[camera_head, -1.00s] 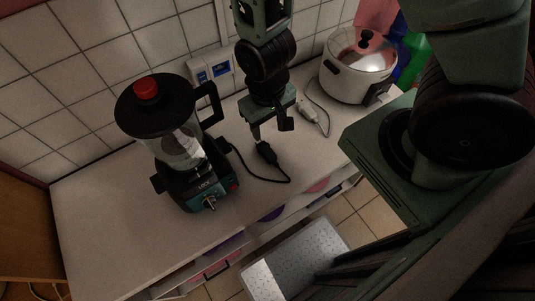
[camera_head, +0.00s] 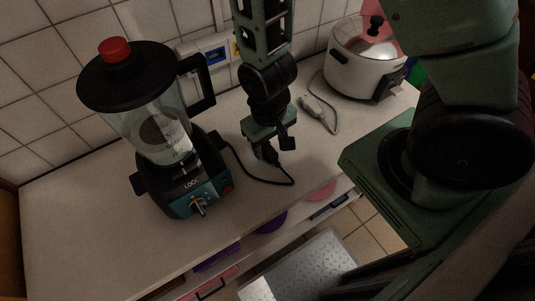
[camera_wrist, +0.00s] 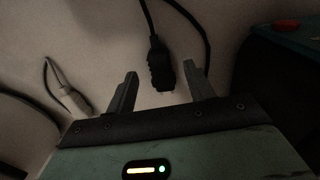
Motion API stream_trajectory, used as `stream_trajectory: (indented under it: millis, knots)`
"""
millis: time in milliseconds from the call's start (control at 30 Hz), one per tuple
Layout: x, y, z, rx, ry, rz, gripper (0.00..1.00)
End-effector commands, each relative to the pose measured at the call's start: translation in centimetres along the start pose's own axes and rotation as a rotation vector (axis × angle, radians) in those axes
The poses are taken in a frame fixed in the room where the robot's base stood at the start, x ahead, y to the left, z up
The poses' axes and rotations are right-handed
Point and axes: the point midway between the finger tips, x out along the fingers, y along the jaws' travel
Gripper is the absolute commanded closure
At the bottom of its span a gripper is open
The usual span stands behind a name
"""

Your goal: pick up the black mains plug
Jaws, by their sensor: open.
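The black mains plug (camera_wrist: 158,64) lies on the pale worktop in the wrist view, its cable running up out of the picture. My gripper (camera_wrist: 159,72) is open, with one finger on each side of the plug's near end. I cannot tell whether either finger touches it. In the head view my gripper (camera_head: 264,150) is low over the worktop and mostly hides the plug. The plug's black cable (camera_head: 276,183) loops from there back to the blender (camera_head: 183,170) on the left.
A white plug (camera_head: 312,106) with a grey cable lies to the right, beside a white cooker (camera_head: 362,64); the plug also shows left in the wrist view (camera_wrist: 75,99). Wall sockets (camera_head: 210,49) are behind. The front left worktop (camera_head: 90,235) is clear.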

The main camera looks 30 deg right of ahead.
Motion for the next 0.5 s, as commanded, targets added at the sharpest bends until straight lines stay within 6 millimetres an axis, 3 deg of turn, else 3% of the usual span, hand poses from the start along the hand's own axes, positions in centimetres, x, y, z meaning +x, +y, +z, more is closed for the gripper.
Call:
stream_trajectory:
  millis: [33, 233, 500]
  knots:
    - [1.2, 0.1, 0.0, 0.001, -0.001, 0.000, 0.47]
    - [3.0, 0.1, 0.0, 0.000, -0.003, 0.001, 0.47]
    - [4.1, 0.1, -0.1, 0.001, 0.000, 0.000, 0.47]
